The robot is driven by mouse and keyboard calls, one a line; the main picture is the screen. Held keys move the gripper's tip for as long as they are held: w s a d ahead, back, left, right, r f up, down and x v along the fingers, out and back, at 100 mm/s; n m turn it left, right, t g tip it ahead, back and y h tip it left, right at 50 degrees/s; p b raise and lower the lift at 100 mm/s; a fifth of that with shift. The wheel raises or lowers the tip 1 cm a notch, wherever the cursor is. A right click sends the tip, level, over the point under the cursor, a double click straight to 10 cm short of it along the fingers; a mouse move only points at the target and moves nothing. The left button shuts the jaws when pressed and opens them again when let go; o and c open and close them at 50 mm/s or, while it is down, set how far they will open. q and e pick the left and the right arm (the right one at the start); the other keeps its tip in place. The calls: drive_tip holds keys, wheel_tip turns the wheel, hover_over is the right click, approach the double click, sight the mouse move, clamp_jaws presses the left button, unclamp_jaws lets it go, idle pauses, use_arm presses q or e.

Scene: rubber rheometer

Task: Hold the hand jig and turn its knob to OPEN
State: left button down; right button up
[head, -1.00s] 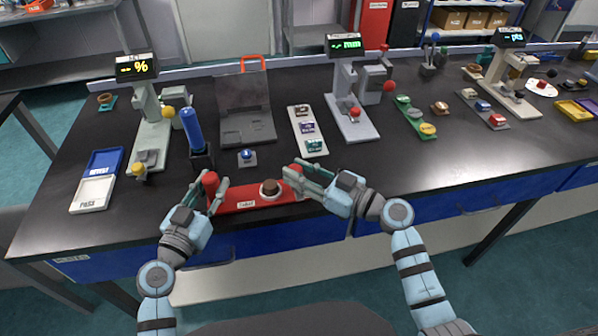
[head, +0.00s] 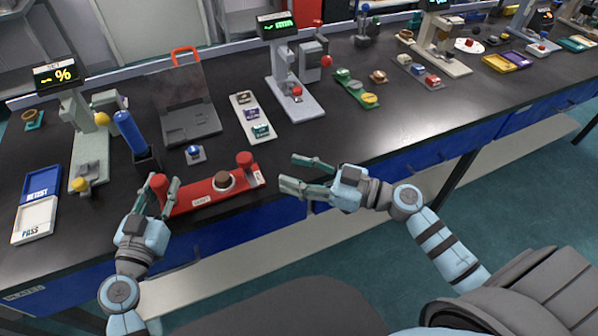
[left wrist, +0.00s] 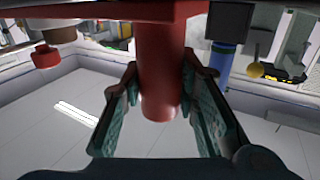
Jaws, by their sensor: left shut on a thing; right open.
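The red hand jig (head: 196,197) lies near the table's front edge, a long base with a red post at each end and labels on its front. A brown round knob (head: 224,179) sits at its middle; its setting is not readable. My left gripper (head: 163,190) is shut on the left red post. In the left wrist view the red post (left wrist: 160,80) stands between the teal fingers (left wrist: 158,120). My right gripper (head: 300,175) is open and empty, apart from the jig, to the right of its right post (head: 244,160).
Behind the jig stand a blue-handled tool (head: 128,131), a small blue-knobbed block (head: 194,154) and an open grey case (head: 190,122). RETEST and PASS trays (head: 34,220) lie at left.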

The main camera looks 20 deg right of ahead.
drive_tip(key=shift+s+d, duration=0.3)
drive_tip(key=shift+d, duration=0.05)
use_arm(q)
drive_tip(key=c, duration=1.2)
unclamp_jaws()
drive_tip(key=shift+o, duration=0.2)
